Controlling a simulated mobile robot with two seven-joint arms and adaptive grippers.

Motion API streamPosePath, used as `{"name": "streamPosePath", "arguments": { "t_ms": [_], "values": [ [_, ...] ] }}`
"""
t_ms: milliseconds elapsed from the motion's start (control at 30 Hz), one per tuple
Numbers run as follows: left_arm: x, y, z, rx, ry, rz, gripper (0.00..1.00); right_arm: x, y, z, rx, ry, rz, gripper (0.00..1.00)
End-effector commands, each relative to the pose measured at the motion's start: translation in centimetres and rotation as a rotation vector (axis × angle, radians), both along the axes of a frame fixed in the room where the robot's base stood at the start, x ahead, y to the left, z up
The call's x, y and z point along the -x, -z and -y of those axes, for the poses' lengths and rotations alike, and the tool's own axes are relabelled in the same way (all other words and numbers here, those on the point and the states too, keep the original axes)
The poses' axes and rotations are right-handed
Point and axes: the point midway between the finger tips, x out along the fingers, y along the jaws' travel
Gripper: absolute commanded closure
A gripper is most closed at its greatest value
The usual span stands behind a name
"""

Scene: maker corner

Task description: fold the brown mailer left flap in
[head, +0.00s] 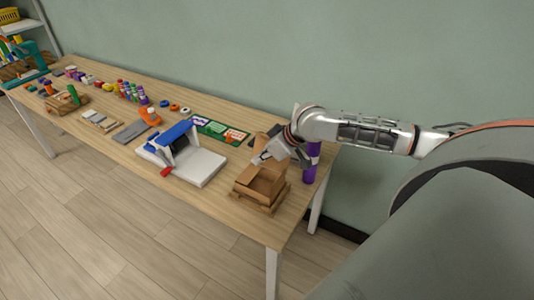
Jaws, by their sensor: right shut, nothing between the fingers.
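The brown mailer (262,184) is an open cardboard box near the right end of the table, on a wooden base (273,207). Some of its flaps stand up around the opening; which one is the left flap I cannot tell for sure. My right gripper (262,160) is shut and empty at the upper left edge of the mailer. Whether it touches a flap I cannot tell. My gripper and forearm hide part of the mailer's back side. My left gripper is not in view.
A white and blue device (190,164) with a red handle stands left of the mailer on the wooden table (222,205). A green board (218,130) lies behind. Bottles, spools and trays fill the far left.

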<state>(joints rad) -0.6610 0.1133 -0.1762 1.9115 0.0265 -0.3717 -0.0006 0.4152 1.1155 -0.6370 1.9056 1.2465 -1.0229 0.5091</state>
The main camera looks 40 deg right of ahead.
Motion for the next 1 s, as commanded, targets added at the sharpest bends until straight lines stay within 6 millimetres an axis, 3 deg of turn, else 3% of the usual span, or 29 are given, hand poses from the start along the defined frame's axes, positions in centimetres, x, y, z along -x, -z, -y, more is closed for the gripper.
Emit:
{"name": "streamPosePath", "arguments": {
  "t_ms": [100, 400, 1000],
  "values": [
    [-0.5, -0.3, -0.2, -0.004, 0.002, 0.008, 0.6, -1.2, 1.8, -0.6, -0.002, 0.0, -0.002, 1.0],
    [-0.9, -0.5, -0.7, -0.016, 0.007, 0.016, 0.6, -0.7, 5.1, -0.3, 0.001, 0.0, -0.002, 1.0],
    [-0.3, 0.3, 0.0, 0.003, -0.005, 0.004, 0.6, -0.6, 5.9, 0.5, -0.007, 0.0, 0.012, 1.0]
  ]
}}
